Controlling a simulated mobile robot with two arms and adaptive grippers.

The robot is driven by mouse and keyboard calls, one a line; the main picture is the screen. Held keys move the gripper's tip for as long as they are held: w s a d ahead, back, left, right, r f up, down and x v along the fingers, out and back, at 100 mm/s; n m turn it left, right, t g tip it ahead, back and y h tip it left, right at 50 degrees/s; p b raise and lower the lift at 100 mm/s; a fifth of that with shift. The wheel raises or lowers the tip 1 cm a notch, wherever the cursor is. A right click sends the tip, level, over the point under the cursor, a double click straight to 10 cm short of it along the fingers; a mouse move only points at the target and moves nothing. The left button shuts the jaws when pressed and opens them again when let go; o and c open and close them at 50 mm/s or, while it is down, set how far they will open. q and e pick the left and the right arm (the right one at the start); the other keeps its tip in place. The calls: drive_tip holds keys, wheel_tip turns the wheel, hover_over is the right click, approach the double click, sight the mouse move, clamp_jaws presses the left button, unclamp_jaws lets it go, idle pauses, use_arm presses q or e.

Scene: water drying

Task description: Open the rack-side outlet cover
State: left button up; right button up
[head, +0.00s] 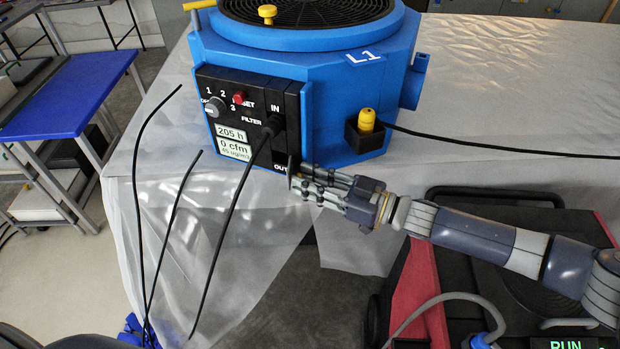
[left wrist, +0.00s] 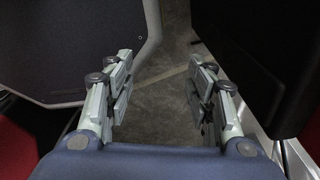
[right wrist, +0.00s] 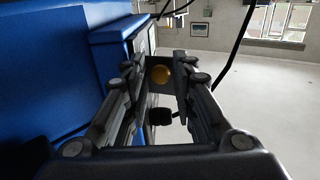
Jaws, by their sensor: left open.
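The blue air unit (head: 340,60) marked L1 stands on the sheet-covered table in the head view. Its black panel (head: 262,97) carries IN and OUT labels. A thin dark plate (head: 291,171), which looks like the outlet cover, stands out from the panel beside OUT. My right gripper (head: 299,182) is at that plate, its fingers partly spread. In the right wrist view a dark plate with a round yellow spot (right wrist: 161,75) shows between the fingertips; contact cannot be told. The outlet opening is hidden. My left gripper (left wrist: 165,78) is open and empty, away from the unit.
A black cable (head: 232,230) hangs from the IN port close by my right gripper, with more black cables to its left. A yellow plug (head: 366,120) and cable are on the unit's right face. A blue-topped table (head: 66,95) stands at left.

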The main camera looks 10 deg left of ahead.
clamp_jaws()
drive_tip(key=n+g+b, duration=0.1)
drive_tip(key=g+b, duration=0.1)
drive_tip(key=b, duration=0.1)
drive_tip(key=w+n+g+b, duration=0.1)
drive_tip(key=n+g+b, duration=0.1)
drive_tip(key=b, duration=0.1)
drive_tip(key=w+d+n+g+b, duration=0.1)
drive_tip(key=g+b, duration=0.2)
drive_tip(key=shift+w+n, duration=0.1)
drive_tip(key=shift+n, duration=0.2)
unclamp_jaws()
